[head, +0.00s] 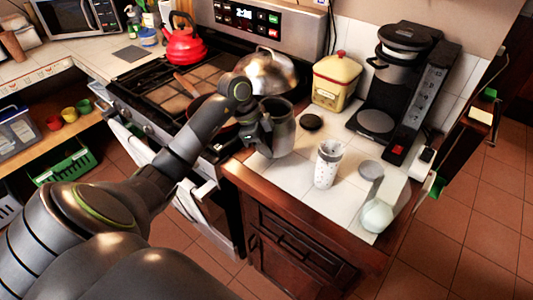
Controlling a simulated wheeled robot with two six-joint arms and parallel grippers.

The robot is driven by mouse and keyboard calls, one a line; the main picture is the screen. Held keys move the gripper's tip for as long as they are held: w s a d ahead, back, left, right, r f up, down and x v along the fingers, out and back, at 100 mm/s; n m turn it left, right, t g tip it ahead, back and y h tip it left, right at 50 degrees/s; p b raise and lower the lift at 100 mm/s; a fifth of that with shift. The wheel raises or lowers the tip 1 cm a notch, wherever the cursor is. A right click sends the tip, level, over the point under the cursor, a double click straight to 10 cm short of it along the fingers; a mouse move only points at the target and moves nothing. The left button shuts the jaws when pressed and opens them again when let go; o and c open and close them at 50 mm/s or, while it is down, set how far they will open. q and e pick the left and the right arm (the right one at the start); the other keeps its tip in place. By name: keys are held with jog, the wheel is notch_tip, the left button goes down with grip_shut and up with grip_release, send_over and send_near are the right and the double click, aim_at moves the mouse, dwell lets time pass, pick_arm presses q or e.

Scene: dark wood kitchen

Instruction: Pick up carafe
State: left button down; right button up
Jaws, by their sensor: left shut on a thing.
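The carafe (281,128) is a dark grey metal jug with an open top. It is upright at the left end of the white tiled counter (296,178), beside the stove. My left gripper (259,136) is shut on its left side, and the fingers are partly hidden against it. I cannot tell whether the carafe's base touches the counter. My right gripper is not in view.
A patterned white cup (328,163), a pale rounded bottle (377,215) and a black disc (311,122) are on the counter. A coffee maker (376,121) and yellow canister (336,82) stand behind. A domed metal lid (268,72) and red kettle (184,45) are on the stove.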

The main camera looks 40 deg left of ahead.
aim_at(271, 133)
pick_arm(q)
notch_tip(271, 133, up, 12)
jog(key=p, duration=0.5)
notch_tip(271, 133, down, 5)
jog(key=b, duration=0.5)
jog(key=shift+w+f, duration=0.1)
dwell(0.5)
notch_tip(271, 133, up, 6)
jog(key=p, duration=0.6)
notch_tip(271, 133, down, 6)
jog(key=b, duration=0.6)
jog(key=shift+r, duration=0.35)
